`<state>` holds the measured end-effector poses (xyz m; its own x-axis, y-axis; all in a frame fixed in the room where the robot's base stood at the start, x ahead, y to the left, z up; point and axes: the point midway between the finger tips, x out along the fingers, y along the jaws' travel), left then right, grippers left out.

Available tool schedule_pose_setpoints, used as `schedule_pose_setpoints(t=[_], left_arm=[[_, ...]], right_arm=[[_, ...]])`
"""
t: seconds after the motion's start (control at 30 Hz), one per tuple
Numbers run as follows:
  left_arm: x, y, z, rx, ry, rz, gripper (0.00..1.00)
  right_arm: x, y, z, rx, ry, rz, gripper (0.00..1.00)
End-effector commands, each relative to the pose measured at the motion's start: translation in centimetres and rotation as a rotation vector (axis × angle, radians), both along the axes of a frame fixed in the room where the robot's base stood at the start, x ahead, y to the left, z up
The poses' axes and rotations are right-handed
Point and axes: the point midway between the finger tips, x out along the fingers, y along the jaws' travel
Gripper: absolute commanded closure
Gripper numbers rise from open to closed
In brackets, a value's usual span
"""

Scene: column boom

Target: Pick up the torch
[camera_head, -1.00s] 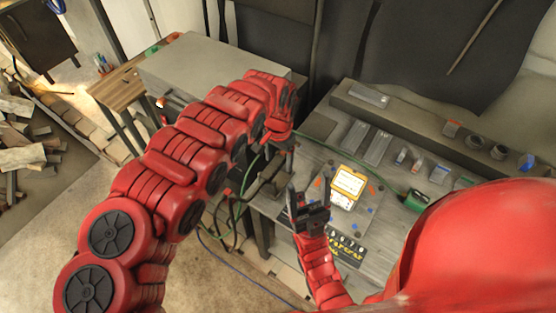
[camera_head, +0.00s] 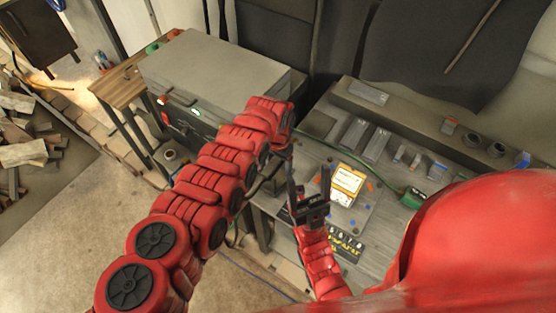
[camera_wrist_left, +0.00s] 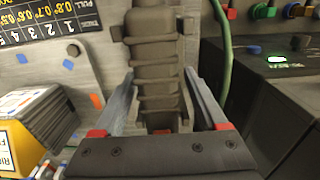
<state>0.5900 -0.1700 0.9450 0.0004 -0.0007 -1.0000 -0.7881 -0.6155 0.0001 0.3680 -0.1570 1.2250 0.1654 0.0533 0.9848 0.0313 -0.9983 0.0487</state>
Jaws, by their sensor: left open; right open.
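The torch (camera_wrist_left: 157,45) shows in the left wrist view as a dark grey ribbed grip, with its upper part running out of the top. My left gripper (camera_wrist_left: 159,76) is open there, with one finger on each side of the ribbed grip. I cannot tell whether the fingers touch it. In the head view my left gripper is hidden around the end of my arm, and the torch cannot be made out clearly. My right gripper (camera_head: 309,165) is open and empty in the head view, its fingers pointing up over the left part of the workbench.
The workbench (camera_head: 385,225) carries a yellow box (camera_head: 346,183), a black numbered chart (camera_head: 346,245) and a green tool (camera_head: 412,198). A grey machine (camera_head: 215,70) stands left of it. A green hose (camera_wrist_left: 227,50) runs close to the torch's right side.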

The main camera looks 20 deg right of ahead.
Motion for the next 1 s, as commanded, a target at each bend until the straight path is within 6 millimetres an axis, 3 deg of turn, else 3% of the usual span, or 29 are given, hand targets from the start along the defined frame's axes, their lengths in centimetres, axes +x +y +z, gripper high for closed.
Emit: schedule_pose_setpoints(t=[0.07, 0.4, 0.5, 1.0], left_arm=[[0.0, 0.0, 0.01, 0.0, 0.0, 0.0, 0.25], [-0.01, 0.01, 0.02, -0.001, 0.001, 0.0, 0.86], [-0.01, 0.0, 0.03, -0.001, 0.001, 0.0, 1.0], [0.06, -0.06, 0.87, -0.003, 0.002, 0.0, 1.0]], right_arm=[[0.0, 0.0, 0.01, 0.0, 0.0, 0.0, 0.28], [0.0, 0.0, 0.0, 0.0, 0.0, 0.0, 0.28], [0.0, 0.0, 0.0, 0.0, 0.0, 0.0, 0.28], [0.0, 0.0, 0.01, 0.0, 0.0, 0.0, 0.28]])
